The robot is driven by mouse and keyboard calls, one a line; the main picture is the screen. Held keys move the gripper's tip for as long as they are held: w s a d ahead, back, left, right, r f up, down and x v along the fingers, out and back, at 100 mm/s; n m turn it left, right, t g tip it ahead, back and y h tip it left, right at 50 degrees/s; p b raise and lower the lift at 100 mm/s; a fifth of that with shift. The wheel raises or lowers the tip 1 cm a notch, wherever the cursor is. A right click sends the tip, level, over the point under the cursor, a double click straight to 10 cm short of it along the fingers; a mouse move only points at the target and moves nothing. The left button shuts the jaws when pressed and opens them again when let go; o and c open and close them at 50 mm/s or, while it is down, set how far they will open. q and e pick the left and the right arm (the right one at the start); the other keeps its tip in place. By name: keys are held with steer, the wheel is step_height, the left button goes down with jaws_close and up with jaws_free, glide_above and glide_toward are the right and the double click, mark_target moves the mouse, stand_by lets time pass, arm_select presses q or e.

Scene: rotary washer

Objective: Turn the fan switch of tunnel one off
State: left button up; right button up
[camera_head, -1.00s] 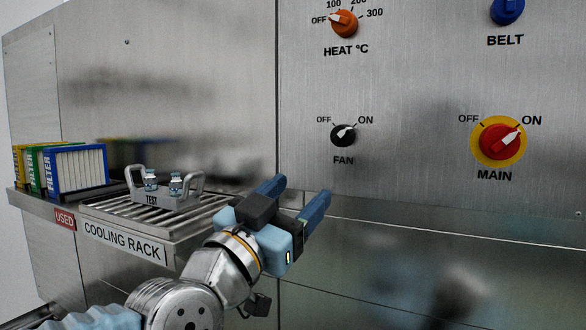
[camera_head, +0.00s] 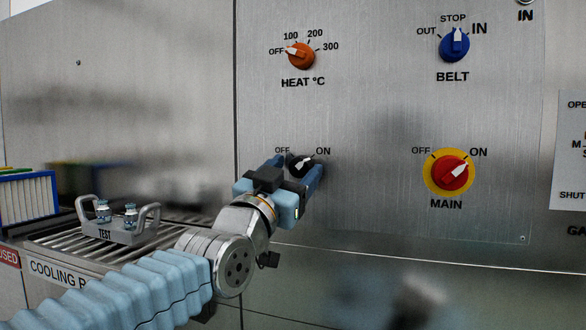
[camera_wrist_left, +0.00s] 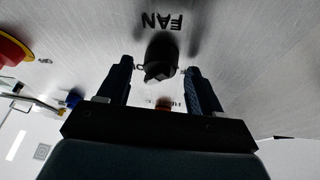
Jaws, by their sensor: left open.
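The black fan switch (camera_head: 300,163) is on the steel panel, with its white pointer turned toward ON at upper right. My left gripper (camera_head: 296,168) is in front of it, its blue fingers open on either side of the knob. In the left wrist view, the fan switch (camera_wrist_left: 161,58) shows upside down between the two open fingertips of my left gripper (camera_wrist_left: 160,75), with gaps on both sides. The FAN label is hidden by the gripper in the head view. My right gripper is not in view.
The orange heat knob (camera_head: 301,55) is above, pointing to OFF. The blue belt knob (camera_head: 454,45) points to STOP. The red main switch (camera_head: 449,171) points toward ON. A test rack with vials (camera_head: 118,228) stands on the cooling rack (camera_head: 60,246) at lower left.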

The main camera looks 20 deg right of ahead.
arm_select(q)
steer(key=c, duration=1)
steer(key=shift+c, duration=0.2)
